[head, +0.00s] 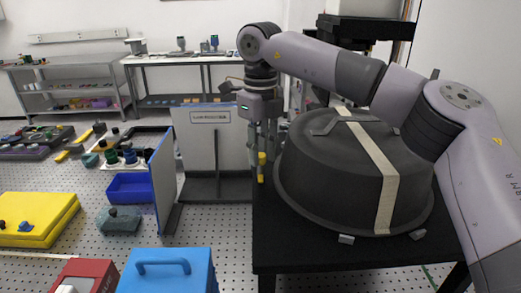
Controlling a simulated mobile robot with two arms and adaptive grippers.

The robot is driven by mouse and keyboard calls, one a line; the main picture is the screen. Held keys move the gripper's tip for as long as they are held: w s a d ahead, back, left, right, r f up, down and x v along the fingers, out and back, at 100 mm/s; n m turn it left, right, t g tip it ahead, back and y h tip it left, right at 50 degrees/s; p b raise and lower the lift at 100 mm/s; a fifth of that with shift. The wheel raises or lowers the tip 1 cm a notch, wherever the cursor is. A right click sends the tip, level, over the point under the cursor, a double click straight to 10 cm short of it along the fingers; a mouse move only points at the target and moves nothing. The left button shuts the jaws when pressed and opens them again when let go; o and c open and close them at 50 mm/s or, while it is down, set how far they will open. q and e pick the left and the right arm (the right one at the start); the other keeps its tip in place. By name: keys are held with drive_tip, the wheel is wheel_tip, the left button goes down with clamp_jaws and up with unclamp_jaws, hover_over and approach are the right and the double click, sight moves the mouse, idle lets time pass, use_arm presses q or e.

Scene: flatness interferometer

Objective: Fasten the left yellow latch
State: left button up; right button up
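A large black domed cover (330,170) with a pale strap over it sits on a black table. A small upright yellow latch (262,168) stands at the left edge of the cover, near the table's left side. My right gripper (264,148) points down just above the yellow latch, its arm reaching over the cover from the right. Its fingers are small and overlap the grey background, so I cannot tell whether they are open or shut or touch the latch. My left gripper is not in view.
The black table (300,245) has bare room in front of the cover. A grey panel (212,140) stands close left of the latch. A blue case (168,270), a yellow case (35,218) and a blue bin (130,187) are on the perforated surface at left.

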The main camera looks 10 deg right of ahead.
clamp_jaws()
drive_tip(key=shift+r+n, duration=0.1)
drive_tip(key=shift+n, duration=0.2)
drive_tip(key=n+p, duration=0.2)
drive_tip(key=n, duration=0.1)
drive_tip(key=n+p, duration=0.2)
drive_tip(key=n, duration=0.8)
drive_tip(key=shift+p, duration=0.35)
drive_tip(key=shift+n+p, duration=0.3)
drive_tip(key=shift+n, duration=1.8)
drive_tip(key=o, duration=0.5)
unclamp_jaws()
